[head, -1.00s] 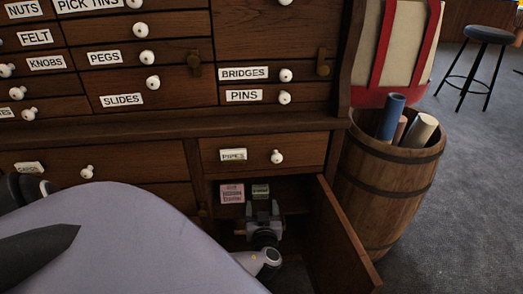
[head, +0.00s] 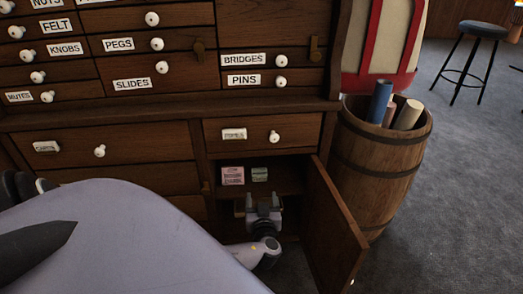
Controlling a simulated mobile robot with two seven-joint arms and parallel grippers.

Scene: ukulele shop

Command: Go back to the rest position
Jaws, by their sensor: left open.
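My left gripper (head: 263,205) is open, with its two fingers pointing into the open lower compartment of the wooden cabinet (head: 270,104). Nothing shows between the fingers. A pink box (head: 232,176) and a small green box (head: 260,174) stand on the shelf inside, beyond the fingertips and apart from them. The compartment's door (head: 333,232) is swung open to the right of the gripper.
A wooden barrel (head: 378,160) with rolled tubes stands right of the open door. A stool (head: 482,32) is at the far right on the grey carpet (head: 470,170), which is clear there. Small labelled drawers fill the cabinet above.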

